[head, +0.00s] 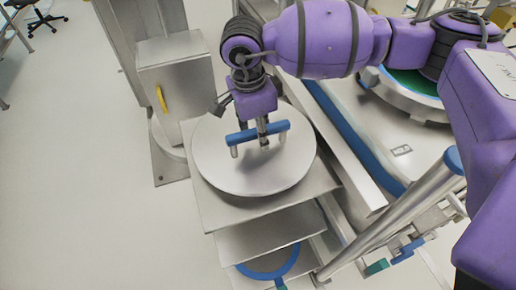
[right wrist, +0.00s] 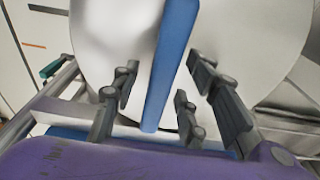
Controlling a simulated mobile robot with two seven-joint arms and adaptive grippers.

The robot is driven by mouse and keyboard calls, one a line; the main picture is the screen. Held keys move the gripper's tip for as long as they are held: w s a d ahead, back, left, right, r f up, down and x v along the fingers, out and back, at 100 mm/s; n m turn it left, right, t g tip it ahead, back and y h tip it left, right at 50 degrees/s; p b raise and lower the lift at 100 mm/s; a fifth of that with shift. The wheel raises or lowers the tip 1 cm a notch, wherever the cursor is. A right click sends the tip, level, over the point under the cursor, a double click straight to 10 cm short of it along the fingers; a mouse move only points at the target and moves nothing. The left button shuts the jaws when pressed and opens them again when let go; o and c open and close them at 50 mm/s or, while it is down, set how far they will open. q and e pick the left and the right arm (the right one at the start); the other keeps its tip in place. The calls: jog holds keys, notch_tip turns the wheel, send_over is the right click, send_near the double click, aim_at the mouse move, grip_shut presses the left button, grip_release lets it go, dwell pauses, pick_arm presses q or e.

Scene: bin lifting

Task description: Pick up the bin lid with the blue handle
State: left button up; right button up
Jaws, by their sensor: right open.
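The bin lid (head: 222,170) is a round silver disc lying flat on a metal stand in the head view. Its blue bar handle (head: 239,137) stands above it on short posts. My right gripper (head: 262,140) comes down over the middle of the handle. In the right wrist view the blue handle (right wrist: 172,62) runs between the dark fingers of my right gripper (right wrist: 158,98), with gaps visible on both sides. The gripper is open. The lid also fills the background there (right wrist: 235,35). My left gripper is in neither view.
A metal cabinet with a yellow handle (head: 161,98) stands left of the lid. A lower shelf holds a blue ring (head: 272,274). On the right are a blue-edged metal counter (head: 352,128) and a slanted steel tube (head: 395,222).

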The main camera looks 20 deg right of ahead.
grip_shut()
jog(key=shift+w+r, duration=0.2)
jog(key=shift+r, duration=0.7)
notch_tip(320, 180, up, 2)
jog(key=shift+s+r, duration=0.15)
jog(key=shift+r, duration=0.05)
jog(key=s+a+r, duration=0.2)
jog(key=s+r, duration=0.7)
jog(key=s, duration=0.4)
jog(key=shift+s+a+r, duration=0.15)
jog(key=shift+s+r, duration=0.1)
jog(key=shift+s, duration=0.15)
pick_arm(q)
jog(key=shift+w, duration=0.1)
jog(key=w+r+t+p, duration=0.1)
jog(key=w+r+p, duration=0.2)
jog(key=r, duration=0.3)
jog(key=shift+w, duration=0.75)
pick_arm(e)
notch_tip(320, 180, up, 8)
jog(key=shift+r, duration=0.25)
